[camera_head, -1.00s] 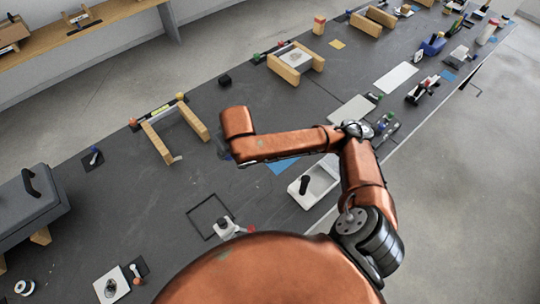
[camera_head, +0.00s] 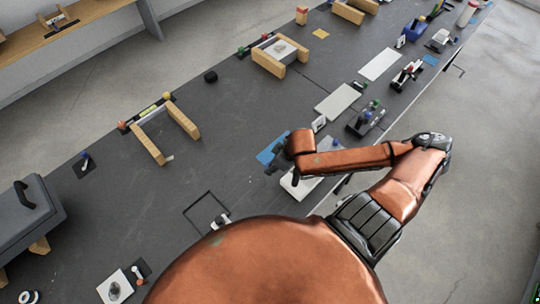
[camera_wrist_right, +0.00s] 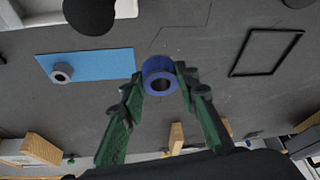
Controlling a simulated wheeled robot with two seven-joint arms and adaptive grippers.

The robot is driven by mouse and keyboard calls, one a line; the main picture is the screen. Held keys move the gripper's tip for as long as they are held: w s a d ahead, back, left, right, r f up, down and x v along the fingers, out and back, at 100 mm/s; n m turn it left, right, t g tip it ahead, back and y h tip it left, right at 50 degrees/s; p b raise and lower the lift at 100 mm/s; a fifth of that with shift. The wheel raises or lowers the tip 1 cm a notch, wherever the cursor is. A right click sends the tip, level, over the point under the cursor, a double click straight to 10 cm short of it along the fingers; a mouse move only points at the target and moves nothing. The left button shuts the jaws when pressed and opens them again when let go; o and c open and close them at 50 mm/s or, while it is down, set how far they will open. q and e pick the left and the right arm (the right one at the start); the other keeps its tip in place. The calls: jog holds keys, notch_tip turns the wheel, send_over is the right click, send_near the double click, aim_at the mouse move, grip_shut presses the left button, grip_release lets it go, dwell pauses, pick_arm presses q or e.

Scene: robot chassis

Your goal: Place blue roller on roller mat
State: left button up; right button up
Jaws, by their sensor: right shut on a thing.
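The blue roller (camera_wrist_right: 159,75) is a short hollow cylinder, held between the fingertips of my right gripper (camera_wrist_right: 160,78) in the right wrist view. It appears above the dark bench top, apart from the mat. The roller mat (camera_wrist_right: 105,64) is a flat blue rectangle to the left of the roller in that view. In the head view the mat (camera_head: 270,151) lies beside my orange right arm, which hides part of it and the gripper fingers. A grey ring-shaped roller (camera_wrist_right: 62,73) sits at the mat's left end. My left gripper is not in view.
An empty black square frame (camera_wrist_right: 236,52) lies on the bench. A wooden-sided stand (camera_head: 182,122) and a grey toolbox (camera_head: 28,215) stand to the left in the head view. White plates (camera_head: 338,102) and small tools lie farther right.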

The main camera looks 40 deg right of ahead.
jog(key=w+d+f, duration=0.4)
jog(key=w+d, duration=0.1)
jog(key=w, duration=0.2)
send_near(268, 155)
jog(key=shift+w+a+f, duration=0.65)
jog(key=shift+w+a, duration=0.1)
jog(key=shift+w+d+f+b, duration=0.15)
jog(key=shift+w+f+b, duration=0.05)
jog(key=shift+f+b, duration=0.15)
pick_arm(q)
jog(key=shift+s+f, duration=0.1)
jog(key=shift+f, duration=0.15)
pick_arm(e)
jog(key=shift+w+d+f, duration=0.1)
jog(key=shift+f, duration=1.55)
jog(key=o, duration=1.1)
jog(key=shift+f, duration=0.15)
jog(key=shift+o, duration=0.4)
